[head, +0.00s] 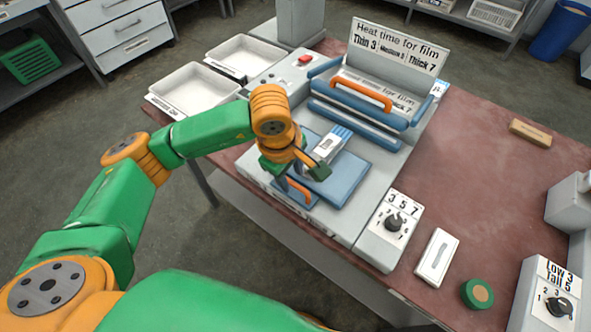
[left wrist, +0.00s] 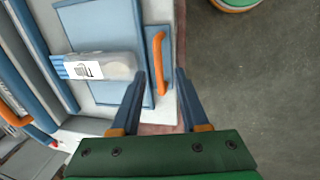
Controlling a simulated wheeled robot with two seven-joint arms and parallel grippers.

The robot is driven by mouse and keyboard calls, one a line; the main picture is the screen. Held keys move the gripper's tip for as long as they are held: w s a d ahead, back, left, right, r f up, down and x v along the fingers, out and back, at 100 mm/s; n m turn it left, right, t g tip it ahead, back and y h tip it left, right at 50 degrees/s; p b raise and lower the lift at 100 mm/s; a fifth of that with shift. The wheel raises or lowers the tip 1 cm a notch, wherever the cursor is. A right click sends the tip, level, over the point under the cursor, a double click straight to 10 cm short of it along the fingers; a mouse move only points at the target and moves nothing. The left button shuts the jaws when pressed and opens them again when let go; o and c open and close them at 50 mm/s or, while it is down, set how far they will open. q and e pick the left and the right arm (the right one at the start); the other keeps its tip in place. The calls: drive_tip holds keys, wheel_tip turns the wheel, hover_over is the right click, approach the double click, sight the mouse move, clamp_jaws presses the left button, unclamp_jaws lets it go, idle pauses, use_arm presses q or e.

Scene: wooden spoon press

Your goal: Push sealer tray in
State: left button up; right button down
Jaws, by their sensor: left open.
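The sealer tray (head: 350,180) is a flat blue plate at the front of the grey sealing machine, sticking out from under its blue bars. It also shows in the left wrist view (left wrist: 108,22). A pouch (head: 328,147) with a white label and a blue end lies on it; the wrist view shows it too (left wrist: 105,66). The tray's orange handle (head: 299,193) is on its front edge. My left gripper (head: 303,175) is open over the front edge. In the wrist view the handle (left wrist: 158,55) appears between its fingertips; contact is unclear. My right gripper is out of view.
The sealer's raised orange lid handle (head: 360,88) stands behind the tray. A dial box (head: 391,228) is at its right front. White bins (head: 190,92) stand left. A white switch plate (head: 437,257), green disc (head: 477,293) and wooden block (head: 530,133) lie on the red table (head: 475,165).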

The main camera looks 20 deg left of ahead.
sight(294, 183)
use_arm(q)
drive_tip(key=f, duration=0.2)
drive_tip(key=shift+w+f, duration=0.25)
drive_tip(key=shift+f, duration=0.05)
drive_tip(key=shift+w+f, duration=0.15)
drive_tip(key=shift+w, duration=0.1)
drive_tip(key=shift+s+d, duration=0.1)
drive_tip(key=shift+s, duration=0.05)
clamp_jaws()
idle(0.8)
